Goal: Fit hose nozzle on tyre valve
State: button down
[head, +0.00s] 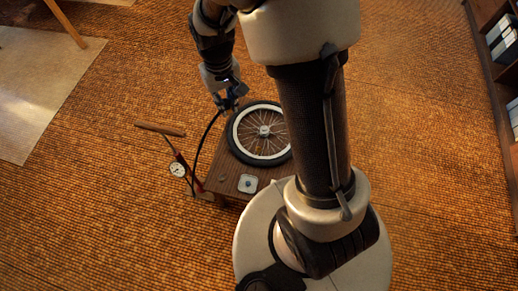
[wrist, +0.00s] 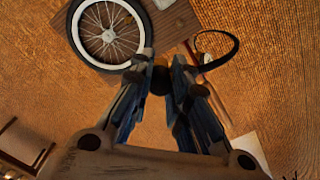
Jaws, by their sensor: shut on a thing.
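My gripper (head: 232,100) is above the floor just beyond the wheel's upper left edge. It is shut on the dark hose nozzle, seen between the fingertips in the wrist view (wrist: 160,80). The black hose (head: 198,146) curves down from the gripper to the red pump (head: 187,172). The nozzle is apart from the tyre as far as I can see. I cannot make out the tyre valve.
The pump has a wooden handle (head: 160,129) and a round gauge (head: 177,169), and stands left of the table. My arm hides the table's right part. The surrounding floor is mostly clear.

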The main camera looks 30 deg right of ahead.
jog(key=shift+r, duration=0.1)
jog(key=shift+r+p, duration=0.85)
jog(key=shift+r, duration=0.1)
jog(key=shift+f, duration=0.1)
jog(key=w+d+p, duration=0.1)
jog(key=w+d, duration=0.2)
jog(key=d, duration=0.9)
jog(key=shift+w, duration=0.3)
jog(key=shift+f+b, duration=6.4)
jog(key=shift+f, duration=15.7)
